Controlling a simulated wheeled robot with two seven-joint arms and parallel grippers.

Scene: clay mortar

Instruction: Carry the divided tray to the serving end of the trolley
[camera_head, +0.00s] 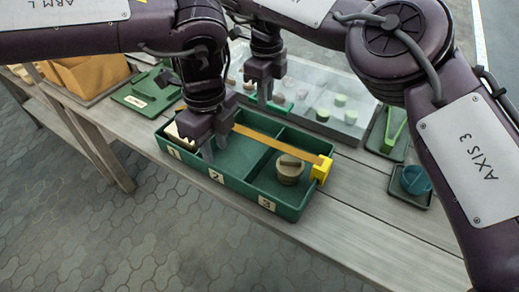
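The divided tray (240,187) is dark green, with compartments labelled 1, 2 and 3 along its front, and sits on the grey wooden trolley top (345,215). A yellow bar (268,139) with a yellow end block (321,169) runs lengthwise over it. Compartment 3 holds a round tan clay piece (290,168); a pale piece (177,133) shows in compartment 1. My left gripper (214,148) points down over the tray around compartments 1 and 2; its grip is unclear. My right gripper (259,94) hangs near the tray's far side, fingers apart, holding nothing visible.
A clear-walled case (345,112) with several small round pieces stands behind the tray. A green plate (142,94) and an orange-brown box (90,75) are at left. A green holder (393,130) and a blue-green cup (414,179) stand at right. Boards front right are bare.

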